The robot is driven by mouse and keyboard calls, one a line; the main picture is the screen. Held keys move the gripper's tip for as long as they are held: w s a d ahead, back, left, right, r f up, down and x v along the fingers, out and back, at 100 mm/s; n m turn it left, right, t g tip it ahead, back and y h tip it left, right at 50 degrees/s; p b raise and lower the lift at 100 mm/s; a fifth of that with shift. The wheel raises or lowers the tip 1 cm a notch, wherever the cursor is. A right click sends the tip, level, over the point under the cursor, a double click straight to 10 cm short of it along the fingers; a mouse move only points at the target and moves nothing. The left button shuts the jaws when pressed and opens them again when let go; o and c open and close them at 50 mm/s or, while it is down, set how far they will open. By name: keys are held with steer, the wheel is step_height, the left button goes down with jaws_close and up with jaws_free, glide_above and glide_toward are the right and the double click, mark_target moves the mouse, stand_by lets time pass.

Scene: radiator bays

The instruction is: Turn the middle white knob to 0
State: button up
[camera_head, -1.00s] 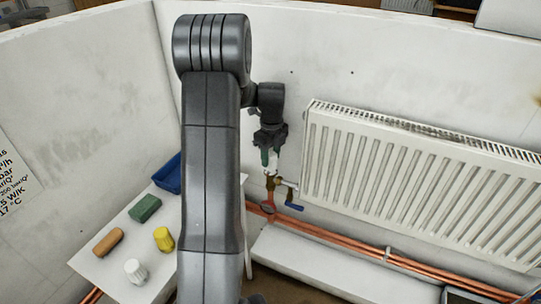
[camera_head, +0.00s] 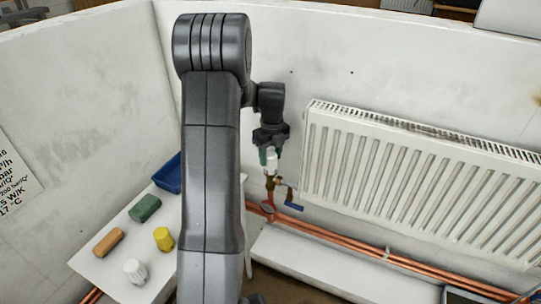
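A white knob (camera_head: 271,160) sits on the brass valve (camera_head: 270,182) at the radiator's left end. It is the only white knob I see on a valve; its markings are too small to read. My gripper (camera_head: 270,158) points down at it from above, with the green-padded fingers on either side of the knob's upper part. I cannot tell whether the fingers touch the knob or stand slightly apart from it. My arm hides part of the area to the left.
The white radiator (camera_head: 410,180) stands close on the right. A blue-handled lever (camera_head: 293,206) and copper pipes (camera_head: 345,246) lie below. The side table (camera_head: 105,262) holds a blue bin (camera_head: 168,175), a green block (camera_head: 145,208), an orange block (camera_head: 108,242), a yellow knob (camera_head: 163,239) and a loose white knob (camera_head: 135,271).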

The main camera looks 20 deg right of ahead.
mark_target(272, 153)
steer(key=shift+o, duration=1.3)
step_height(272, 153, up, 14)
steer(key=shift+d+b, duration=0.25)
steer(key=shift+b, duration=0.05)
steer(key=shift+f, duration=0.25)
steer(key=f, duration=1.3)
steer(key=shift+a+f+p, duration=0.25)
steer(key=shift+f+p, duration=0.05)
